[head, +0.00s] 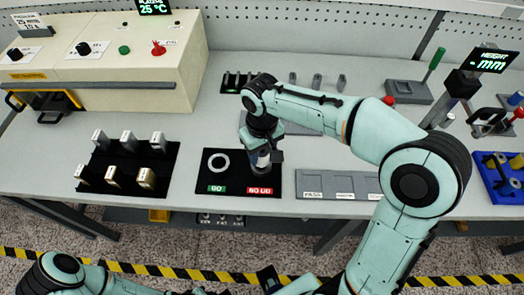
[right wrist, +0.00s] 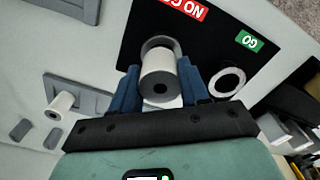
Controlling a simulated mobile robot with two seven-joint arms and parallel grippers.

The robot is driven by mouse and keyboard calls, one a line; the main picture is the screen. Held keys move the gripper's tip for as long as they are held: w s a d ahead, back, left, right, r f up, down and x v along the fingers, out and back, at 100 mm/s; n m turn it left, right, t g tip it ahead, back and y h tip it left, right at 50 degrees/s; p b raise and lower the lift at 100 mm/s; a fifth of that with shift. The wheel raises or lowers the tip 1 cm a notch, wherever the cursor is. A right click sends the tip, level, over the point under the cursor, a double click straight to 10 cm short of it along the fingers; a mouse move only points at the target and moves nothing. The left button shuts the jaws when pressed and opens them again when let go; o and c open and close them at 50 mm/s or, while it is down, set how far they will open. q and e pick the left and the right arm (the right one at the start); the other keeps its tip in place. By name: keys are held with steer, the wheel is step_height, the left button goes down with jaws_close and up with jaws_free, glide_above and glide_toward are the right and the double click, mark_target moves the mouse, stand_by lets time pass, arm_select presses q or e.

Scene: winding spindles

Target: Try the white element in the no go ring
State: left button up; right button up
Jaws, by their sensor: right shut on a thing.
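In the right wrist view the element stands between my blue fingers (right wrist: 155,90). The no go ring (right wrist: 160,42) shows as a pale arc just behind the element, by the red NO GO label (right wrist: 183,8). The fingers and element hide the rest of it. I cannot tell whether the element is inside the ring or above it. The go ring (head: 219,162) lies empty on the black mat (head: 205,180), above the green GO label (head: 217,188).
A black tray (head: 128,165) with several metal blocks stands left of the mat. A grey sorting tray (head: 338,185) lies to the right. A height gauge (head: 490,62) stands far right.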

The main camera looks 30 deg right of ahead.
arm_select(q)
steer(key=shift+w+r+p, duration=0.35)
steer(key=shift+r+p, duration=0.15)
steer(key=shift+r, duration=0.1)
steer(key=shift+w+r+p, duration=0.3)
steer(key=shift+r+p, duration=0.15)
steer(key=shift+r, duration=0.15)
arm_select(e)
steer(key=shift+r, duration=1.5)
arm_select(q)
steer(key=shift+s+d, duration=0.1)
arm_select(e)
steer(key=shift+r, duration=0.1)
